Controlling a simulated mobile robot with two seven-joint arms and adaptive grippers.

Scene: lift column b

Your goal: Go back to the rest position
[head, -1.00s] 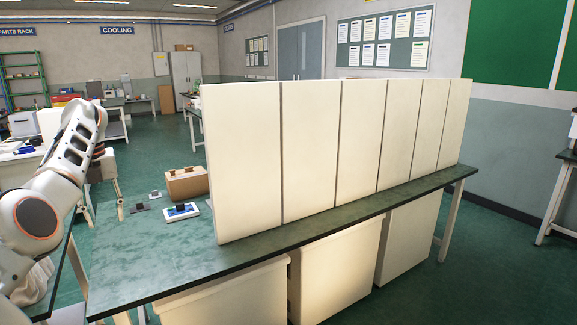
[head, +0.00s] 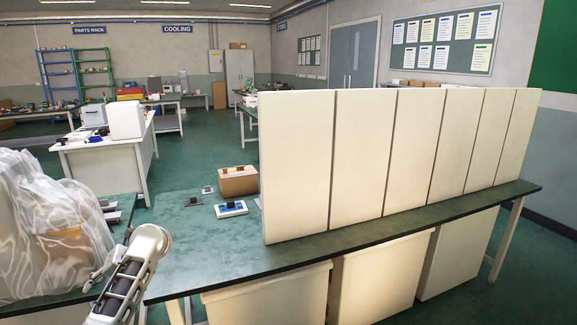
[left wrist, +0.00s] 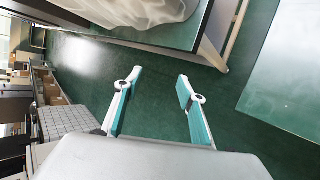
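My left gripper (left wrist: 159,78) shows in the left wrist view with its two teal-lined fingers spread apart. Only green floor shows between and beyond the fingers, so it is empty. In the head view, part of my left arm and hand is low at the left, by the near left corner of the green-topped bench (head: 215,267). The finger opening cannot be made out there. My right gripper is in neither view.
Tall cream panels (head: 362,160) stand along the bench. A cardboard box (head: 238,181) and a blue-and-white tray (head: 231,209) sit left of them. A translucent-wrapped bundle (head: 45,215) is on the left table. Green floor (head: 200,150) is open behind.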

